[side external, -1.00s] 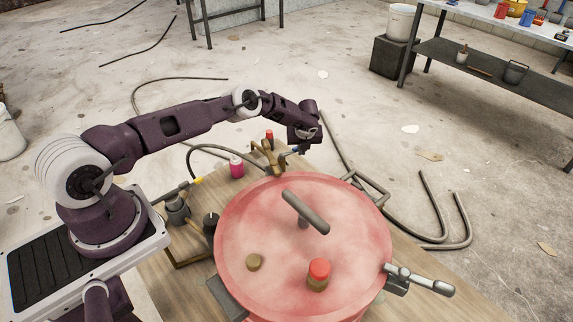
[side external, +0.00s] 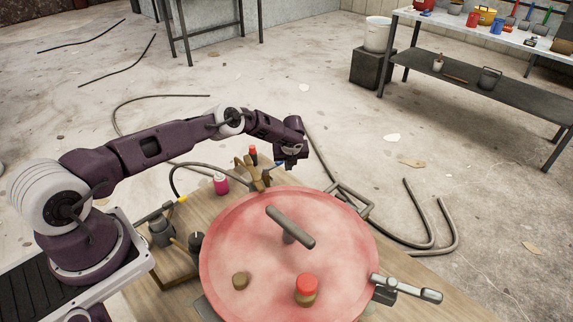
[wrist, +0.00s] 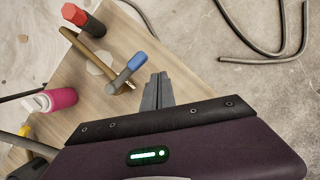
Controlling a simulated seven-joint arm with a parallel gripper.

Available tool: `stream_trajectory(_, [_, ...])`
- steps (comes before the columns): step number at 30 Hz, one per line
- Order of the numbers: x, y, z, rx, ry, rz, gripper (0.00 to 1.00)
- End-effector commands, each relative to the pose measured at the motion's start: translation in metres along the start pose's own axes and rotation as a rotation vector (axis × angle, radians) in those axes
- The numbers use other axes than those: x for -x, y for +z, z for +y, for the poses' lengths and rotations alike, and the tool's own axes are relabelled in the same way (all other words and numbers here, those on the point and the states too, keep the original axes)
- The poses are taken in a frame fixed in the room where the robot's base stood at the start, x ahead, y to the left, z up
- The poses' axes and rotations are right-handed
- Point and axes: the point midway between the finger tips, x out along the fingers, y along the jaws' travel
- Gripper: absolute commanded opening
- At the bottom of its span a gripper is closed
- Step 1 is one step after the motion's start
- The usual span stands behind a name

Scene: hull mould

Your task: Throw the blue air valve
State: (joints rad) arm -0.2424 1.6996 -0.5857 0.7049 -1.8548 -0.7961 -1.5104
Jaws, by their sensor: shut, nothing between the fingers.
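The blue air valve shows in the wrist view as a blue-tipped grey lever (wrist: 136,61) on a brass pipe (wrist: 92,46). In the side external view its blue tip (side external: 279,164) is small and partly crowded by my gripper (side external: 291,162), beside the brass fitting (side external: 256,176). My gripper's fingers (wrist: 158,82) are shut with nothing between them. In the wrist view they appear just right of and below the blue tip, with a small gap in the picture. I cannot tell the height difference.
A red-capped handle (wrist: 75,15) stands close beyond the valve, and a pink bottle (wrist: 58,98) is to the left. The large pink round mould (side external: 240,215), with a grey T-handle (side external: 290,228) on top, stands in front. Hoses lie on the floor at right (wrist: 262,50).

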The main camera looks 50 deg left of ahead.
Motion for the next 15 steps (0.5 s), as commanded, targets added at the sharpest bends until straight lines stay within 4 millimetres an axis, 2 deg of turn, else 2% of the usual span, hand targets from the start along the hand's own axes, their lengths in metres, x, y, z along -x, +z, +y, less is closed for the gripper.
stream_trajectory(3, [0.011, -0.019, -0.014, -0.006, -0.001, 0.0, 0.0])
stream_trajectory(9, [0.07, -0.013, -0.024, -0.002, -0.002, -0.002, 0.0])
stream_trajectory(15, [0.1, -0.012, -0.029, 0.0, 0.0, -0.001, 0.0])
